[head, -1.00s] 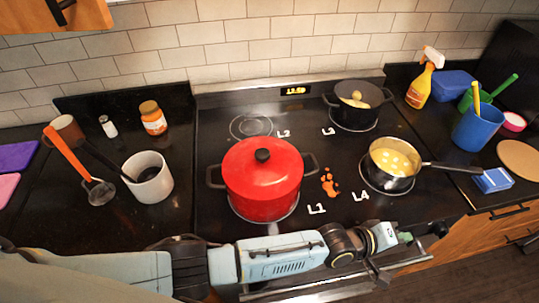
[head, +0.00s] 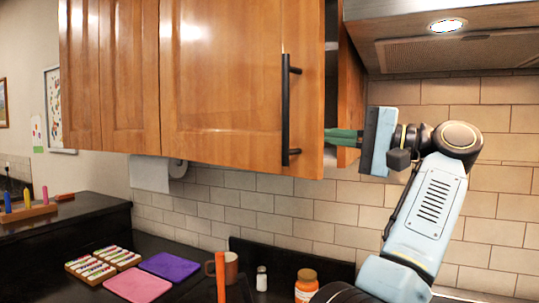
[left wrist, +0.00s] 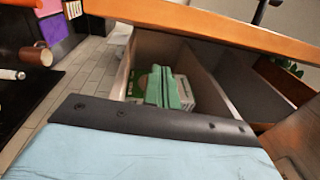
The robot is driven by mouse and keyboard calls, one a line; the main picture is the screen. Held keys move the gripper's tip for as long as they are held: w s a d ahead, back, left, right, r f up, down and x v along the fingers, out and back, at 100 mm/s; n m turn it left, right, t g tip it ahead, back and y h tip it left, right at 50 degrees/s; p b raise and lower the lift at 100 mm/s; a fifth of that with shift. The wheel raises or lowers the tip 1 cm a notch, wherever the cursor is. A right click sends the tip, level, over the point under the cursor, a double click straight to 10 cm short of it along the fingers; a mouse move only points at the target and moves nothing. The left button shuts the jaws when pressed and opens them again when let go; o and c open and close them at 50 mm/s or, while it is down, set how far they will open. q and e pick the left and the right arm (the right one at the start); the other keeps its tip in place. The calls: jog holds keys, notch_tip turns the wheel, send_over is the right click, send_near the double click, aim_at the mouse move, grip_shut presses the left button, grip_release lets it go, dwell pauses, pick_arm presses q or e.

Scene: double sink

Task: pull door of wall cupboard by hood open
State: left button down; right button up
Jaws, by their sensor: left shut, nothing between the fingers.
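The wooden door (head: 225,75) of the wall cupboard beside the hood (head: 450,45) stands ajar, with a narrow gap along its right edge. Its black upright bar handle (head: 286,110) is near that edge, with no finger on it. My left gripper (head: 343,137) is shut and empty, its green fingertips in the gap behind the door's free edge. In the left wrist view the shut green fingers (left wrist: 165,88) point into the opening beside the door's wooden edge (left wrist: 200,22). Whether they touch the door cannot be told. My right gripper is not in view.
The hood is close above and right of my left arm. In the left wrist view a white-and-green box (left wrist: 200,97) shows inside the cupboard. Below are a mug (head: 231,268), a shaker (head: 261,279), an orange-lidded jar (head: 306,285) and two mats on the counter.

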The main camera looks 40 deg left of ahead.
aim_at(275, 139)
pick_arm(q)
jog(key=shift+n+h, duration=0.3)
jog(key=shift+h, duration=0.2)
jog(key=x, duration=0.7)
jog(key=s+x, duration=0.1)
jog(key=x, duration=0.3)
jog(key=shift+d+f, duration=0.1)
jog(key=shift+f, duration=0.25)
jog(key=shift+s+b, duration=0.1)
jog(key=shift+b, duration=0.2)
